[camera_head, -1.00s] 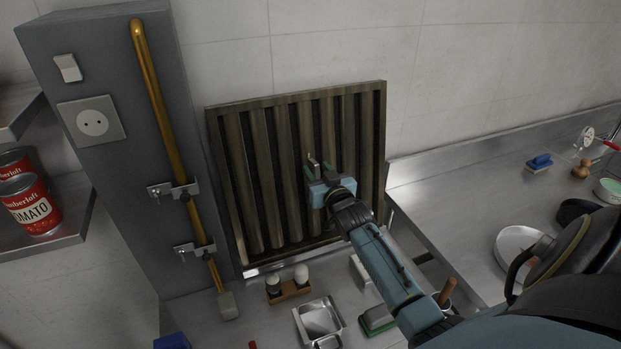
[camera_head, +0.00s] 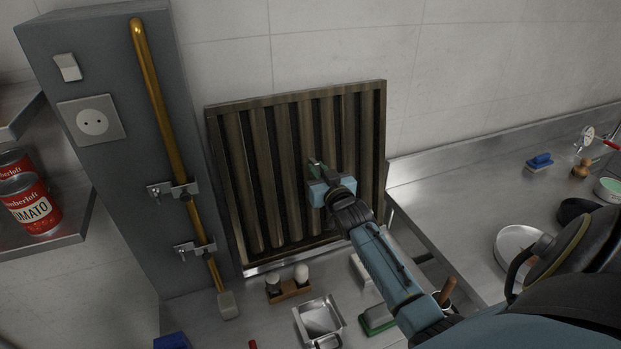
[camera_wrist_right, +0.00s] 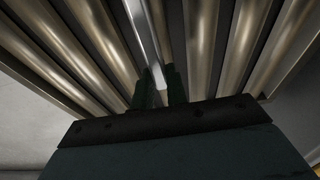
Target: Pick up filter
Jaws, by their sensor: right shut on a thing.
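The filter (camera_head: 265,170) is a square brown metal baffle panel with vertical slats. It leans upright against the tiled wall above the steel counter. My right gripper (camera_head: 314,164) is at the middle of the filter's front, its fingers shut on the filter. In the right wrist view the two dark fingers (camera_wrist_right: 161,84) close around a bright narrow strip of metal, with the filter's slats (camera_wrist_right: 205,40) spreading on both sides. The part between the fingers is mostly hidden in the head view. My left gripper is not in view.
Salt and pepper shakers (camera_head: 288,283), a steel pan (camera_head: 319,322) and a green-edged block (camera_head: 376,320) stand in front of the filter. A grey column (camera_head: 110,160) with a brass pipe (camera_head: 165,110) is close on the left.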

